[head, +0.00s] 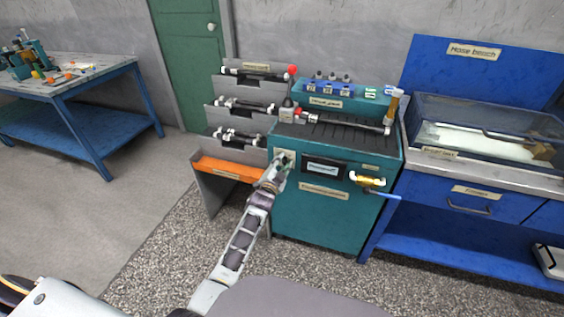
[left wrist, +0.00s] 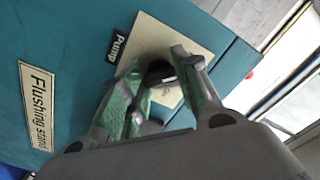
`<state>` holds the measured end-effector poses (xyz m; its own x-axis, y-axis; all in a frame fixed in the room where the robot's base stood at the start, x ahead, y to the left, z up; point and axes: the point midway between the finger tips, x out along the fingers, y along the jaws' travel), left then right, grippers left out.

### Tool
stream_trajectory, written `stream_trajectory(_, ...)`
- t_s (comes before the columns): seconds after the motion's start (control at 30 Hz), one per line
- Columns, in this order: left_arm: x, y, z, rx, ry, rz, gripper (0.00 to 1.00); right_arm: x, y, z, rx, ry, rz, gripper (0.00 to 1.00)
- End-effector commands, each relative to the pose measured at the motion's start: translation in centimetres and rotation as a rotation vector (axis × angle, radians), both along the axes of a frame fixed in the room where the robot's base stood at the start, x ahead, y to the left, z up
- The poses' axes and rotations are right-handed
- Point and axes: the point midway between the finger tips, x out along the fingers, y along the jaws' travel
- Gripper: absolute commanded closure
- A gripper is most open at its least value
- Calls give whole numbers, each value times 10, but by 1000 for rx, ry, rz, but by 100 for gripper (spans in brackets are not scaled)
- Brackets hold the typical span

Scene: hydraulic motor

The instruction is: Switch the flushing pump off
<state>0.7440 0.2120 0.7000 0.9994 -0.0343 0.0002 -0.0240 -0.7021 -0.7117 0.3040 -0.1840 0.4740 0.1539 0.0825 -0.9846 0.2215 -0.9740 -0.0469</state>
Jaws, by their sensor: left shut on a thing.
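The teal flushing stand (head: 322,225) stands in the middle of the head view. A pale switch plate (head: 288,156) is at the upper left of its front. In the left wrist view the plate (left wrist: 192,50) sits beside a "Pump" label (left wrist: 117,49). A dark round knob (left wrist: 158,71) is on the plate. My left gripper (head: 279,168) is at this plate, and its green-padded fingers (left wrist: 157,78) are shut on the knob, one on each side. The fingers hide part of the knob, and I cannot tell its setting. My right gripper is not in view.
A small display (head: 322,168) and a brass valve with a blue lever (head: 385,194) are on the stand's front. A hose assembly (head: 345,123) lies on its top. A grey rack (head: 228,112) stands left, a blue bench (head: 455,192) right.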

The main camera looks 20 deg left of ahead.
Motion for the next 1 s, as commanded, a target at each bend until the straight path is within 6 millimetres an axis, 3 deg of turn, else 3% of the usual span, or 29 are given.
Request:
stream_trajectory(0.47, -1, 0, -3, -24, 4, 1, 92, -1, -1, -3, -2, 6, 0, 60)
stream_trajectory(0.5, -1, 0, -3, -24, 4, 1, 66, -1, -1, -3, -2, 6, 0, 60)
stream_trajectory(0.63, 0, 0, -2, -23, 4, 1, 49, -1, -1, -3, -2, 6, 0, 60)
stream_trajectory(1.0, 0, 0, -1, -22, 1, 1, 46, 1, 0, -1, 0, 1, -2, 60)
